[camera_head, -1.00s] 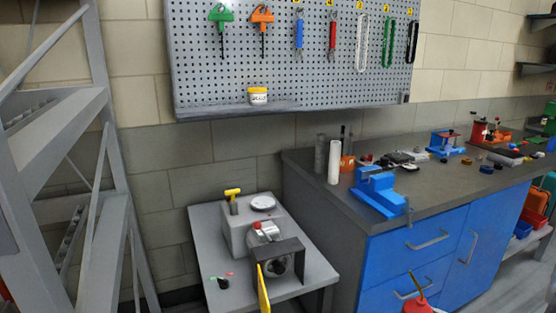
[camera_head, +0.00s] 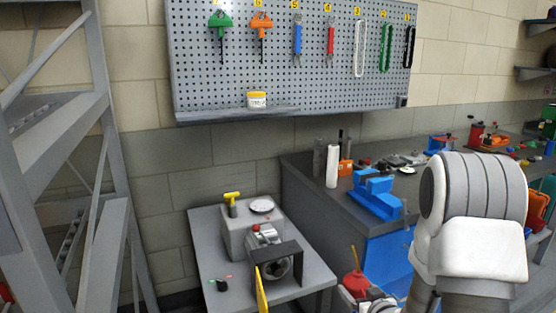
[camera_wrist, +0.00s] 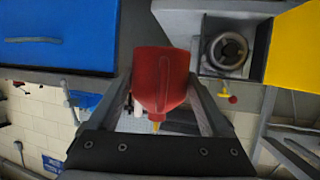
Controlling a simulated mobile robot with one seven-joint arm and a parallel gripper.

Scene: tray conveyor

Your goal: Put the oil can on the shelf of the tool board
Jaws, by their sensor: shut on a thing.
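The red oil can (camera_head: 355,284) with its thin spout is low in the head view, between the small grey table and the blue bench. My gripper (camera_wrist: 160,97) is shut on it. In the wrist view the can (camera_wrist: 160,76) sits between the two fingers, its yellow spout tip pointing to the bottom of the picture. The tool board (camera_head: 290,65) hangs on the wall, well above and behind the can. Its shelf (camera_head: 215,117) runs along the lower left edge and bears a white jar with a yellow lid (camera_head: 257,100).
The grey table (camera_head: 215,297) carries a machine with a dark square housing and a yellow panel (camera_head: 261,290). A blue vise (camera_head: 376,196) and a white cylinder (camera_head: 333,166) stand on the bench. A grey metal frame (camera_head: 75,150) rises at left. The shelf is bare beside the jar.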

